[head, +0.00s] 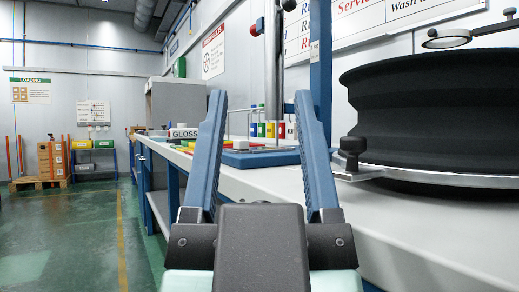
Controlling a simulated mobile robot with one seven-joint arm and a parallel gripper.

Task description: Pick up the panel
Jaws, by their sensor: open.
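My gripper (260,98) is in the middle of the head view, with its two blue fingers wide apart and nothing between them. It points forward along the workbench. No thing in view is clearly the panel. A flat blue plate (262,157) lies on the white bench top (415,232) beyond the fingers and shows partly between them. I cannot tell whether this plate is the panel. A GLOSS sign (184,133) stands farther along the bench, left of the left finger.
A large black wheel rim (435,105) sits on a metal ring at the right. A black knob (352,150) stands beside it. A blue post (321,60) and a metal rod (275,70) rise from the bench. The green floor (75,215) at the left is clear.

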